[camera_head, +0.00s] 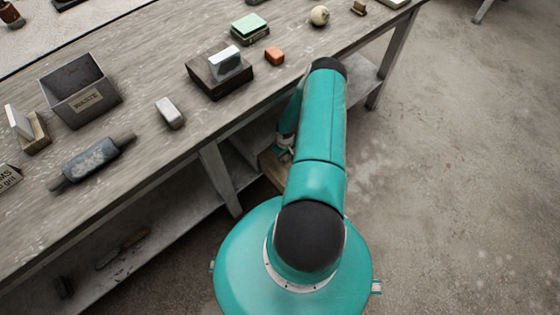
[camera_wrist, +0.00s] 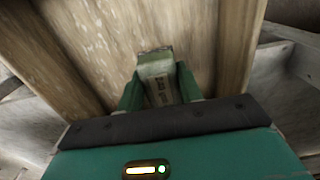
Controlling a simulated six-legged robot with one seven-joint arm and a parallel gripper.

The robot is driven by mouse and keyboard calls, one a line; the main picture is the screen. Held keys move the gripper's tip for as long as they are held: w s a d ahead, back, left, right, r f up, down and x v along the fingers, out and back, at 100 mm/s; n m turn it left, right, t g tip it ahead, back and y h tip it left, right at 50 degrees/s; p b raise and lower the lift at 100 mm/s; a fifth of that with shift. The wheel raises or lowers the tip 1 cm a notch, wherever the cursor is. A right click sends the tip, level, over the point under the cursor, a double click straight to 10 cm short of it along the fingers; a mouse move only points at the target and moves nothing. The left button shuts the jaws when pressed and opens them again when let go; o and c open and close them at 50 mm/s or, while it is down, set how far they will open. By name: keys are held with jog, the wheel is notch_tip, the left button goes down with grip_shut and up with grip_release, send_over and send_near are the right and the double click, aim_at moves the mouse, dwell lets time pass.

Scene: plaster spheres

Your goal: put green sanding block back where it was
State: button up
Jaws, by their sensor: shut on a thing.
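My gripper (camera_wrist: 158,88) is shut on a green block (camera_wrist: 155,68), which looks like the green sanding block and carries dark printing I cannot read fully. The teal fingers press on its two sides. Behind the block is a wooden surface (camera_wrist: 85,45) with raised side edges; I cannot tell whether the block touches it. In the head view my gripper (camera_head: 284,152) is low beside the bench's front edge, partly behind my arm, and the held block cannot be made out. A pale green block (camera_head: 249,23) sits on a dark base on the bench top.
On the bench (camera_head: 130,185) stand a waste bin (camera_head: 82,98), a grey block (camera_head: 170,112), a white-grey block (camera_head: 226,64) on a dark base, an orange block (camera_head: 274,56) and a ball (camera_head: 319,15). A lower shelf (camera_head: 165,230) runs beneath. Floor (camera_head: 460,180) at right is clear.

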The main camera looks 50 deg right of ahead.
aim_at(280, 164)
jog(key=shift+w+a+f, duration=0.4)
jog(key=shift+a+f, duration=0.1)
jog(key=shift+f, duration=0.25)
jog(key=shift+w+a+f, duration=0.15)
jog(key=shift+f, duration=0.75)
jog(key=shift+w+a+f, duration=0.15)
jog(key=shift+f, duration=0.7)
jog(key=shift+f, duration=0.15)
jog(key=o, duration=1.1)
jog(key=shift+c, duration=0.2)
